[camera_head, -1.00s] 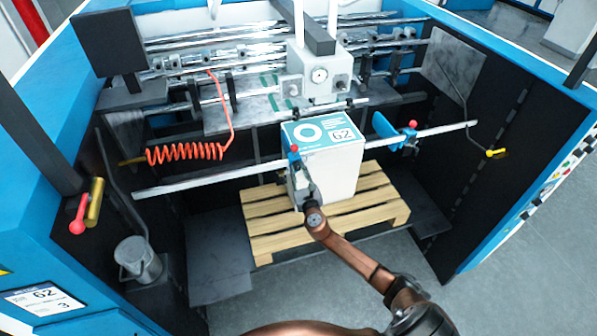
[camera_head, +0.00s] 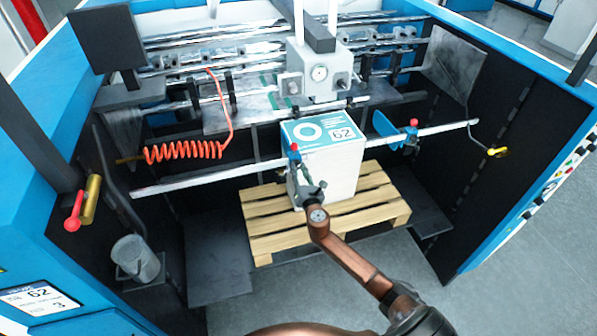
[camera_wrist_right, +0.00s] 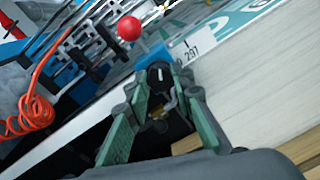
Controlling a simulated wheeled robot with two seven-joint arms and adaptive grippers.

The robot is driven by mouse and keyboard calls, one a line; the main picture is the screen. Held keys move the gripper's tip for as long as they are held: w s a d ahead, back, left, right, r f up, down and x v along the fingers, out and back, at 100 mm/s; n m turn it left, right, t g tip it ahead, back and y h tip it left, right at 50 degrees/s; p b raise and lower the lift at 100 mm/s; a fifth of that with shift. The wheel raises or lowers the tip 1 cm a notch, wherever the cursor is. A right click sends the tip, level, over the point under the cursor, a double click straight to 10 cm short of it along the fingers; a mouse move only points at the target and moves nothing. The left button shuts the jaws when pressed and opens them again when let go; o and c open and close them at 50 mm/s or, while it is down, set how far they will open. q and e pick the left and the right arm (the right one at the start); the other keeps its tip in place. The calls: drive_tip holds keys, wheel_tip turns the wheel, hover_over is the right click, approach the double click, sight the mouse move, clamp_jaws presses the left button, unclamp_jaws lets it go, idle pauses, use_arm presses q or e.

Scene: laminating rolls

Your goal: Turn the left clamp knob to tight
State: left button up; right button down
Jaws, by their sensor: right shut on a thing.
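The left clamp (camera_head: 294,160), blue with a red ball on top, sits on the long silver bar in front of the white block. My right gripper (camera_head: 304,184) is at the front of this clamp, its fingers small and partly merged with it in the head view. In the right wrist view the black clamp knob (camera_wrist_right: 160,76) with a white pointer line is at the tips of my right gripper (camera_wrist_right: 162,100), which is shut on it. The red ball (camera_wrist_right: 130,28) is just beyond. My left gripper is not in view.
A second blue clamp (camera_head: 411,138) with a red ball is further right on the bar (camera_head: 220,174). The white block (camera_head: 335,178) stands on a wooden pallet (camera_head: 275,241). A coiled orange hose (camera_head: 185,151) hangs left. A grey bucket (camera_head: 135,262) is at lower left.

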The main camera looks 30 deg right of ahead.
drive_tip(key=m+b, duration=0.1)
drive_tip(key=m, duration=0.5)
drive_tip(key=shift+d+y, duration=0.1)
drive_tip(key=shift+y, duration=0.2)
drive_tip(key=m, duration=0.5)
drive_tip(key=shift+m+b, duration=0.3)
drive_tip(key=shift+y, duration=0.3)
drive_tip(key=c, duration=1.7)
unclamp_jaws()
drive_tip(key=shift+o, duration=0.2)
drive_tip(key=shift+s, duration=0.15)
drive_tip(key=v, duration=1.1)
drive_tip(key=shift+s, duration=0.4)
